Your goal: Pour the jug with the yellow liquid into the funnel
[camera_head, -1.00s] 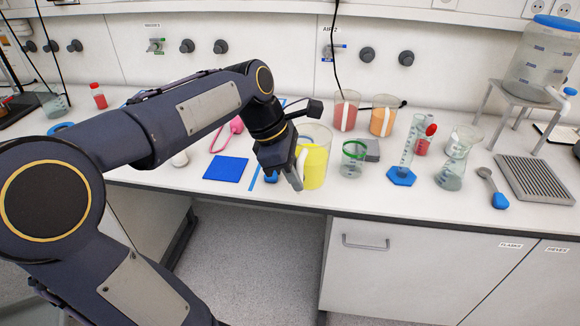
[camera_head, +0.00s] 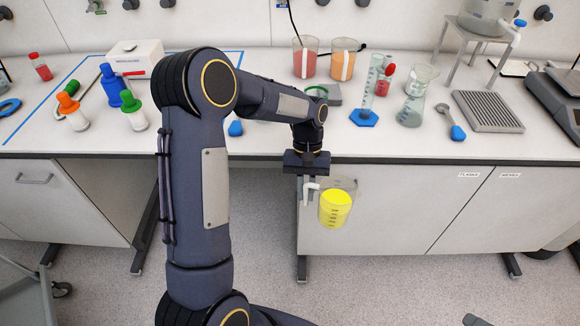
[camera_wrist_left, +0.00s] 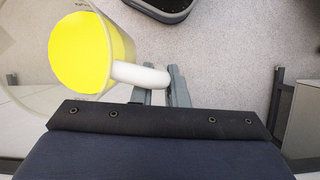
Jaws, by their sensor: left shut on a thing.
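The jug with the yellow liquid (camera_head: 336,209) is a clear graduated vessel with a white handle. It hangs in front of the bench, below its front edge, and looks roughly upright. My left gripper (camera_head: 307,188) is shut on the jug's white handle. The left wrist view shows the jug (camera_wrist_left: 80,55) from above, its handle between the gripper's fingers (camera_wrist_left: 160,88). A green ring (camera_head: 317,91) shows on the bench behind my left arm, mostly hidden; I cannot tell whether it is the funnel. My right gripper is not in view.
On the bench (camera_head: 400,143) stand a red-filled jug (camera_head: 305,62), an orange-filled jug (camera_head: 343,62), a cylinder on a blue foot (camera_head: 364,118), a flask (camera_head: 412,108) and a grey grate (camera_head: 488,111). Coloured bottles (camera_head: 112,87) stand left.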

